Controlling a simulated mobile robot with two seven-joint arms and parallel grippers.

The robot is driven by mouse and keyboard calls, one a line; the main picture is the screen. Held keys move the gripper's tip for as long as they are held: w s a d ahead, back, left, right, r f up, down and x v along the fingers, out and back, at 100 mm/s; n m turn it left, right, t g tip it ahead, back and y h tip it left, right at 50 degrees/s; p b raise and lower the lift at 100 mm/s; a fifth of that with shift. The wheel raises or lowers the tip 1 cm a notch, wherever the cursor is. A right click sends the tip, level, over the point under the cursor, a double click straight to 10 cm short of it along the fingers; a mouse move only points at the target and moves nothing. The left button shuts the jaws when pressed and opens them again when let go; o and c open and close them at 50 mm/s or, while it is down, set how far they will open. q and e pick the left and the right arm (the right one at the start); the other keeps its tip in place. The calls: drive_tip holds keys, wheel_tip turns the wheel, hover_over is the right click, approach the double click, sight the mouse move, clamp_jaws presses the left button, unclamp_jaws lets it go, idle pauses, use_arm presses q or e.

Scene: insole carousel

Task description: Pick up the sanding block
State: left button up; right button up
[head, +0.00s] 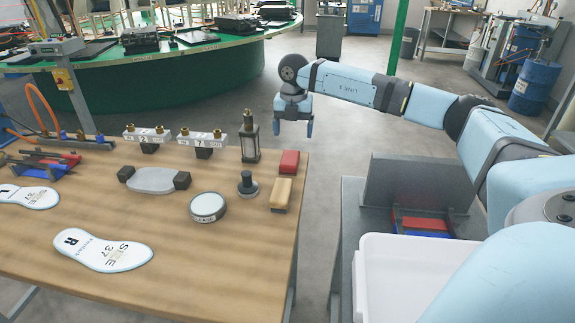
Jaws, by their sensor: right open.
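Two small blocks lie near the right edge of the wooden workbench (180,262). One is a tan block with a dark underside (282,190), and behind it is a red block (290,162). I cannot tell for certain which is the sanding block; the tan one looks like wood on a dark abrasive base. My right gripper (294,124) points down with its blue fingers apart and nothing between them. It hangs in the air by the bench's far right corner, above and beyond the red block in the picture. My left gripper is not in view.
A dark lantern-like stand (250,142), a black knobbed tool (247,184) and a round white-topped tin (207,206) stand left of the blocks. A white insole (100,252) lies at the front. A white tray (400,245) is right of the bench, across a floor gap.

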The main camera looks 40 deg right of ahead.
sight(290, 156)
wheel_tip(290, 156, down, 3)
drive_tip(key=shift+w+a+f+b, duration=0.15)
drive_tip(key=shift+f+b, duration=0.25)
drive_tip(key=shift+f, duration=1.2)
drive_tip(key=shift+w+a+f+b, duration=0.15)
drive_tip(key=shift+f+b, duration=0.25)
drive_tip(key=shift+f, duration=1.15)
drive_tip(key=shift+r, duration=0.1)
drive_tip(key=c, duration=1)
